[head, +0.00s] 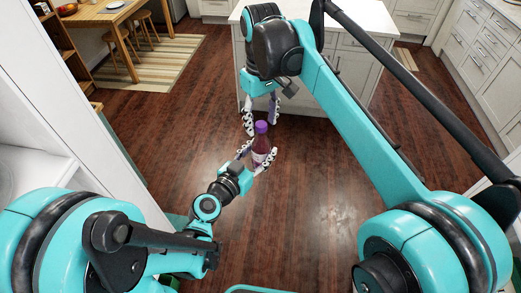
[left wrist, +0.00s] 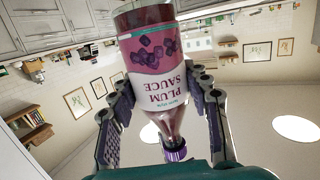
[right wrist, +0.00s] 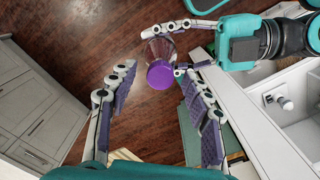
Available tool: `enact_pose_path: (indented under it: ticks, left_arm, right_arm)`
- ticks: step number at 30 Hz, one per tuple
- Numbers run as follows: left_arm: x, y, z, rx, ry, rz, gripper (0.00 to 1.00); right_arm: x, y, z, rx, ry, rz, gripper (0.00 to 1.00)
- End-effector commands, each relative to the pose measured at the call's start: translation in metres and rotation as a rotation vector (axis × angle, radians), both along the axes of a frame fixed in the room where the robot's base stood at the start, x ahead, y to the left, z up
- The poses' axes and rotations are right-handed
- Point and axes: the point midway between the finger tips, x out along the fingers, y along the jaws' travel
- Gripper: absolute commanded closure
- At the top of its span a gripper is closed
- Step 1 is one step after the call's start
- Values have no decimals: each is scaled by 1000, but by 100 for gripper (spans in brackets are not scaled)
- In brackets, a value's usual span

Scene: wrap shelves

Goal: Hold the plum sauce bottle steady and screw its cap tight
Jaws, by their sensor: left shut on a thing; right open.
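The plum sauce bottle (head: 261,146) has dark purple-red contents, a white and pink label and a purple cap (head: 261,126). My left gripper (head: 258,154) is shut on the bottle's body and holds it upright in the air above the floor. In the left wrist view the bottle (left wrist: 160,75) lies between both fingers, with the cap (left wrist: 176,153) at its narrow neck. My right gripper (head: 262,127) is open above the bottle, its fingers pointing down. In the right wrist view the cap (right wrist: 160,75) shows between and beyond the open fingertips, apart from them.
A white kitchen island (head: 350,75) stands just behind my right gripper. A wooden table (head: 105,17) with stools is at the back left, over a striped rug (head: 150,58). White shelving (head: 35,150) rises at the left. The wooden floor (head: 320,190) around the bottle is clear.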

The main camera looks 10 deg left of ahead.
Motion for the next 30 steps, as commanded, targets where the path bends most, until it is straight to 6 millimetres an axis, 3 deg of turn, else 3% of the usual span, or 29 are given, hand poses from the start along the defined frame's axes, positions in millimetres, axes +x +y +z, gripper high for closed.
enact_pose_path:
  ticks: [5, 12, 18, 30]
  left_arm:
    - [0, 0, 0, 0, 0, 0, 100]
    - [0, 0, 0, 0, 0, 0, 100]
    - [0, 0, 0, 0, 0, 0, 100]
    - [0, 0, 0, 0, 0, 0, 100]
  right_arm:
    - [0, 0, 20, 0, 0, 0, 50]
    - [1, 0, 72, 0, 0, 0, 50]
    - [2, 0, 104, 0, 0, 0, 50]
    - [1, 0, 119, 0, 0, 0, 50]
